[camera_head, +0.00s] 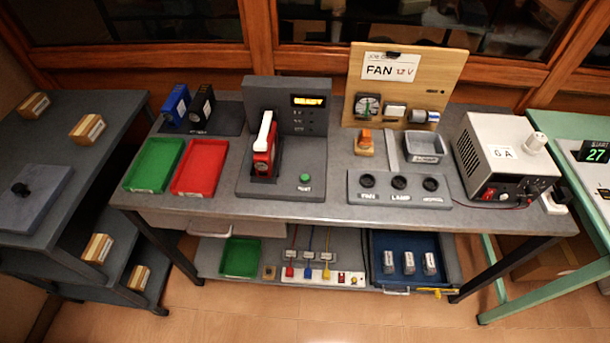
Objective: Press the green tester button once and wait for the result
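The green tester button (305,178) sits on the front right of the grey tester's base (285,190), on the middle table. A label is below the button. The tester's upright panel (290,105) has a small lit amber display (309,101); its text is too small to read surely. A red block with a white lever or clamp (265,145) stands on the left of the tester base. My gripper is not in view, and nothing covers the button.
Green (154,165) and red (200,167) trays lie left of the tester. A grey panel with three dark round sockets (399,188) and a wooden FAN board (404,85) stand to its right. A grey power unit (504,155) is further right. Floor (400,315) in front is clear.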

